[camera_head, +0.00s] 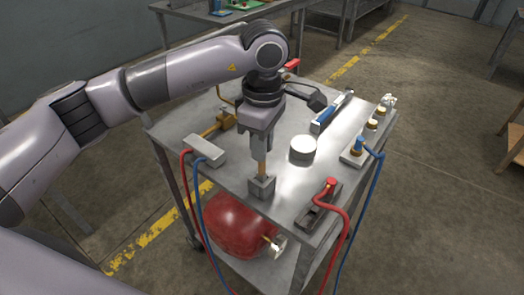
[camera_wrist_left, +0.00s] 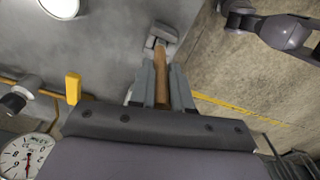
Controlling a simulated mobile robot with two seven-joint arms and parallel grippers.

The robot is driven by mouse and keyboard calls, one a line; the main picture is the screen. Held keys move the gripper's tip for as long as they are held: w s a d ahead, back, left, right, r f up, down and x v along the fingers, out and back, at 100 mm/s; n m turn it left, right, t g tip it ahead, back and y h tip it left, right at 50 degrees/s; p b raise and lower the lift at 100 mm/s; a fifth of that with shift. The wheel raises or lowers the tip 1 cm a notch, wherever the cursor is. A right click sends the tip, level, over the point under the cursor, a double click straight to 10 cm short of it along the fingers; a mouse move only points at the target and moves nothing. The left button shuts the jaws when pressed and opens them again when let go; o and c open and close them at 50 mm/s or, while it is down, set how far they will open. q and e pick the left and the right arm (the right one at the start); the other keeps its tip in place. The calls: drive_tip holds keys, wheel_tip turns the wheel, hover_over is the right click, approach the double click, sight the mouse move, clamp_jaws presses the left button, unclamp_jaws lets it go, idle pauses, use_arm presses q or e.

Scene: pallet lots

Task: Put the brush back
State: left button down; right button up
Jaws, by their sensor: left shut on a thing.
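My left gripper (camera_head: 260,158) points down over the cart top and is shut on the brush's wooden handle (camera_head: 261,170). The handle also shows between the fingers in the left wrist view (camera_wrist_left: 178,88). A small grey block (camera_head: 261,188) is at the handle's lower end, on the cart near its front edge. It also shows in the left wrist view (camera_wrist_left: 160,34). I cannot tell whether this block is a holder or the brush's head; the bristles are not visible. My right gripper cannot be made out.
The metal cart top (camera_head: 235,178) also bears a white round tin (camera_head: 303,148), a grey block with red and blue hoses (camera_head: 205,150), a red-hosed fitting (camera_head: 318,207) and a blue-handled tool (camera_head: 332,111). A red tank (camera_head: 238,225) lies on the lower shelf.

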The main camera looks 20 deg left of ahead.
sight(261, 174)
use_arm(q)
wheel_tip(261, 174, down, 2)
drive_tip(key=shift+f, duration=0.25)
drive_tip(key=shift+f, duration=0.2)
drive_tip(key=c, duration=1.1)
unclamp_jaws()
drive_tip(key=shift+o, duration=0.2)
drive_tip(key=shift+r, duration=0.1)
